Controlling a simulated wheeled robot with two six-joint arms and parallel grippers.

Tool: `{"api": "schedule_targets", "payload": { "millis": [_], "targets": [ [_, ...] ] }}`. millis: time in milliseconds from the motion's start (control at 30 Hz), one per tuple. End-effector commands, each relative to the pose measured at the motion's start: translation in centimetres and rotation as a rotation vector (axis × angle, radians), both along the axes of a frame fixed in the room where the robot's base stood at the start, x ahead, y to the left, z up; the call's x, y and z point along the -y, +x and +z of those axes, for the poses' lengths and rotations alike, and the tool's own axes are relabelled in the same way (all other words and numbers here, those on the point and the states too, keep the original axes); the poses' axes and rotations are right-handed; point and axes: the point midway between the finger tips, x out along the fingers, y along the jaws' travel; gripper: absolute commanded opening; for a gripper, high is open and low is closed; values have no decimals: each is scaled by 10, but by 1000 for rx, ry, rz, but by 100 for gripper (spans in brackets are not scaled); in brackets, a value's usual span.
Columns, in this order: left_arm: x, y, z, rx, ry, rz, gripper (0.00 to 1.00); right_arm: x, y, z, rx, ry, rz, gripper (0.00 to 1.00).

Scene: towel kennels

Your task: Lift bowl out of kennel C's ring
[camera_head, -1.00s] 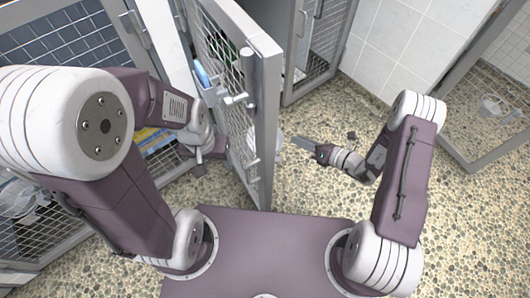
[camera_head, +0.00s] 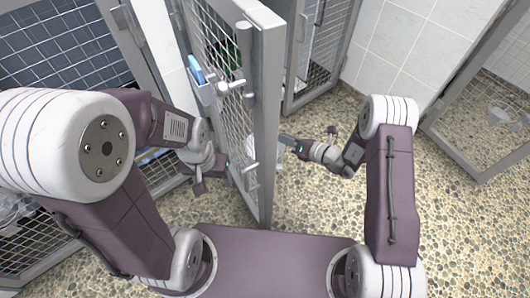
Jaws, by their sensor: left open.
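My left gripper (camera_head: 208,177) is open, low on the left side of the open mesh door (camera_head: 268,110). No bowl shows between its fingers. My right gripper (camera_head: 298,143) is on the other side of the door, close to its edge; its jaw opening is unclear. A pale, partly hidden object (camera_head: 281,151) shows just beyond the door edge near the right gripper; I cannot tell whether it is a bowl. A pale bowl-like thing (camera_head: 12,208) is behind mesh at the far left, partly covered by my arm. Which kennel is C, and its ring, I cannot make out.
The door has a latch (camera_head: 232,87) and a blue item in a holder (camera_head: 196,70). Another kennel door (camera_head: 322,45) stands behind. A kennel at right holds a pale bowl-like thing (camera_head: 498,114). Pebbled floor (camera_head: 310,205) is clear between the door and my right arm.

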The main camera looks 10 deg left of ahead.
Motion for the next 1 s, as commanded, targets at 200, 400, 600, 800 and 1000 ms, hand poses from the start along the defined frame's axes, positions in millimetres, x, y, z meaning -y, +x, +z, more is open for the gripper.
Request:
{"api": "schedule_targets", "payload": {
  "millis": [200,400,600,800,1000],
  "targets": [
    [0,0,1,0,0,0,62,0,0,1,0,0,0,0],
    [0,0,1,0,0,0,62,0,0,0,-1,-1,0,0],
    [0,0,1,0,0,0,62,1,-1,0,-1,-2,1,0],
    [0,0,1,0,0,0,62,1,-1,0,-2,-2,1,0],
    [0,0,1,0,0,0,62,1,-1,-1,-3,-2,0,0]
  ]
}}
